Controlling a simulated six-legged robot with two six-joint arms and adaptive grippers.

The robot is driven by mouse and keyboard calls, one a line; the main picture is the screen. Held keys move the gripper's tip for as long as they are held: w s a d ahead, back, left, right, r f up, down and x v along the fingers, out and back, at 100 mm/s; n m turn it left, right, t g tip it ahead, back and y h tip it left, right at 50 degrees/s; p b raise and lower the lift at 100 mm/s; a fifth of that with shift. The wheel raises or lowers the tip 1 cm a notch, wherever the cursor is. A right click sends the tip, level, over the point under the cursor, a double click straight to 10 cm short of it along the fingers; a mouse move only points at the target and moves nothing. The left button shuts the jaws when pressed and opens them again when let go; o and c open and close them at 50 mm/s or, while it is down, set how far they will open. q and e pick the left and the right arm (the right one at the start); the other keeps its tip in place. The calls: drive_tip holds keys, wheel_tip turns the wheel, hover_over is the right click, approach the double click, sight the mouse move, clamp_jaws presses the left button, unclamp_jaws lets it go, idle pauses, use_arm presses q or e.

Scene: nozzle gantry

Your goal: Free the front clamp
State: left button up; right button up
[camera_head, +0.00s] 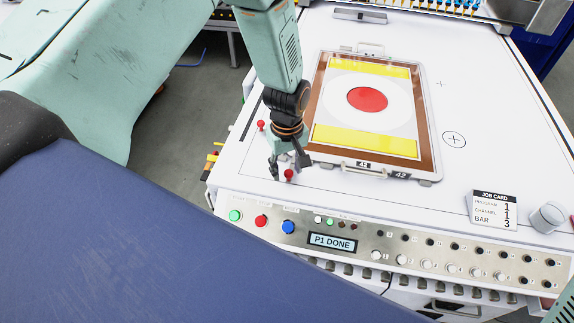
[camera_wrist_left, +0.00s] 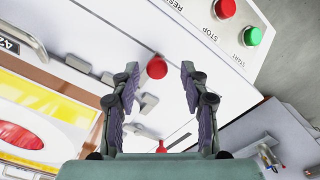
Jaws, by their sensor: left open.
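The front clamp has a red knob (camera_head: 289,175) and stands on the white table near the control panel. In the left wrist view this red knob (camera_wrist_left: 157,67) shows between the fingertips, with a grey clamp piece beside it. My left gripper (camera_head: 288,167) is open, its fingers on either side of the knob in the picture; I cannot tell whether they touch it. A second clamp with a red knob (camera_head: 261,125) stands farther back, and it also shows low in the left wrist view (camera_wrist_left: 161,147). My right gripper is not in view.
A framed plate (camera_head: 427,150) with a red disc and yellow bands lies right of the gripper, its handle close by. The panel (camera_head: 215,203) along the front edge has green, red and blue buttons; its display (camera_head: 333,242) reads "P1 DONE". A job card (camera_head: 494,209) lies at right.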

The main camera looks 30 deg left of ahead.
use_arm(q)
drive_tip(key=shift+d, duration=0.15)
drive_tip(key=shift+w+f, duration=0.1)
drive_tip(key=shift+w, duration=0.15)
drive_tip(key=shift+c, duration=1.3)
drive_tip(key=shift+s, duration=0.15)
drive_tip(key=c, duration=0.4)
clamp_jaws()
